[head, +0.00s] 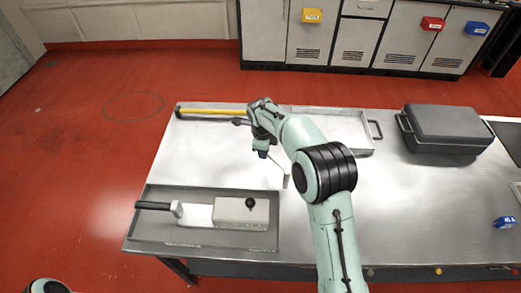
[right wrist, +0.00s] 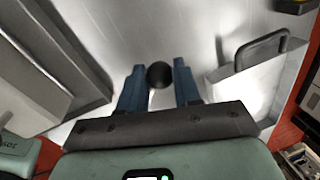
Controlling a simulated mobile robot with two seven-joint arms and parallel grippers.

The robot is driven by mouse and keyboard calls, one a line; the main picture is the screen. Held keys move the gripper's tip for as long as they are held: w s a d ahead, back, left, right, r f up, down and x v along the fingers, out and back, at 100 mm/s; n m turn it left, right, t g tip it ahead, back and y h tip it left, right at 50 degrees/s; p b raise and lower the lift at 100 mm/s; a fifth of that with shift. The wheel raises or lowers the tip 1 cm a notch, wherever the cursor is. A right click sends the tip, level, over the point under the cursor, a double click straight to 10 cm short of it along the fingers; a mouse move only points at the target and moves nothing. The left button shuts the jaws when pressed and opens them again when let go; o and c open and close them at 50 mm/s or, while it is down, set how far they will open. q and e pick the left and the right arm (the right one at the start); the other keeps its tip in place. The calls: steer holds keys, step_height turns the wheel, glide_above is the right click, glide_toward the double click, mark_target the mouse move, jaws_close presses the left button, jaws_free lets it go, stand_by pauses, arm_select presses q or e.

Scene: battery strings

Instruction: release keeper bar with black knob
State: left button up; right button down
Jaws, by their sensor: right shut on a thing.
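My right gripper (head: 262,153) is over the metal bench, between the two trays. In the right wrist view its blue fingers (right wrist: 160,85) are shut on a round black knob (right wrist: 159,74). What lies under this knob is hidden; a thin pale edge shows beside the gripper in the head view, and I cannot tell if it belongs to the held thing. Another black knob (head: 250,203) stands on a pale block (head: 230,212) in the grey front tray (head: 200,238). A black handle (head: 153,205) sticks out left of that block. My left gripper is not in view.
A shallow tray with a handle (head: 375,129) is at the back of the bench, also in the right wrist view (right wrist: 262,50). A yellow bar (head: 212,112) lies at the back left. A dark case (head: 440,125) stands to the right. The bench's middle right is clear.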

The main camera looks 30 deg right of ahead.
steer(key=shift+d+r+m, duration=0.1)
steer(key=shift+d+m, duration=0.25)
steer(key=shift+m, duration=0.05)
steer(key=shift+w+d, duration=0.1)
steer(key=shift+d, duration=0.1)
steer(key=c, duration=0.8)
jaws_free()
steer(key=shift+a, duration=0.15)
steer(key=shift+r, duration=0.25)
steer(key=r, duration=0.4)
steer(key=s+a+r, duration=0.1)
steer(key=r, duration=0.3)
steer(key=s+r+p, duration=0.1)
steer(key=r, duration=0.3)
steer(key=shift+a+r, duration=0.3)
steer(key=shift+a, duration=0.05)
steer(key=shift+f, duration=0.1)
